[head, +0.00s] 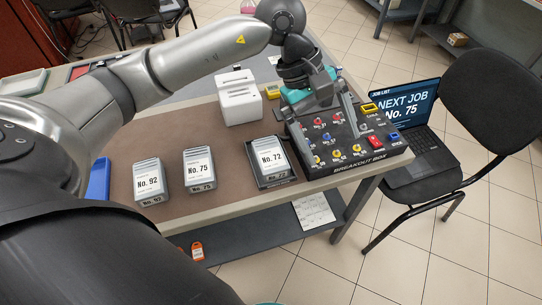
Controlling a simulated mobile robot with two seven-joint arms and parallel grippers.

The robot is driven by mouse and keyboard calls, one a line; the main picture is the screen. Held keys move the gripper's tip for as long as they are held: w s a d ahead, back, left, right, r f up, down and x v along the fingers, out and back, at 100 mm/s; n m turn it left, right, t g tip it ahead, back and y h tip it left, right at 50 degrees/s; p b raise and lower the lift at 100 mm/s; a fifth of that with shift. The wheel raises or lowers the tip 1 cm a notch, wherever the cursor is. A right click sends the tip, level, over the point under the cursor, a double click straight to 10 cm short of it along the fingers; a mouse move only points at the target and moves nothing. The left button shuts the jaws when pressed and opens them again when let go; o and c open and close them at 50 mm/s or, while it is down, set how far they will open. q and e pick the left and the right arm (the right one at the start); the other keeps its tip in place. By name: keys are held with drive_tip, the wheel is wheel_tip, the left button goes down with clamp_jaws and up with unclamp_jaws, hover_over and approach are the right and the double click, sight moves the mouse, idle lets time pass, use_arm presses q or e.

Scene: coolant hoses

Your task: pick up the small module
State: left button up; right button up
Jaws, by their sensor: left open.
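Three grey modules with white labels stand on the brown mat: No. 92 (149,181) at the left, No. 75 (199,170) in the middle, and No. 72 (271,158) at the right. They look close in size, so I cannot tell which one is called small. No. 72 sits in a dark tray (287,179). My left gripper (336,116) is open over the back of the breakout box (357,166), to the right of all three modules. Its fingers partly hide the box. I cannot tell whether they touch it. My right gripper is out of view.
A white slotted device (240,100) stands behind the modules. A laptop (407,112) on a black chair (490,95) reads "NEXT JOB No. 75". A blue item (98,178) lies at the mat's left. A shelf (265,238) runs below the table. Bare mat surrounds No. 92 and No. 75.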

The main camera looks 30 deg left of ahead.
sight(270, 153)
use_arm(q)
drive_tip(key=w+a+m+y, duration=0.1)
drive_tip(key=a+y, duration=0.5)
drive_tip(key=a, duration=0.7)
wheel_tip(270, 153, down, 15)
drive_tip(key=shift+w+a+r+b, duration=0.1)
drive_tip(key=shift+w+r+b, duration=0.1)
drive_tip(key=shift+b, duration=1)
drive_tip(key=shift+c, duration=0.5)
drive_tip(key=c, duration=1.2)
drive_tip(key=shift+c, duration=1.4)
drive_tip(key=shift+r, duration=0.1)
clamp_jaws()
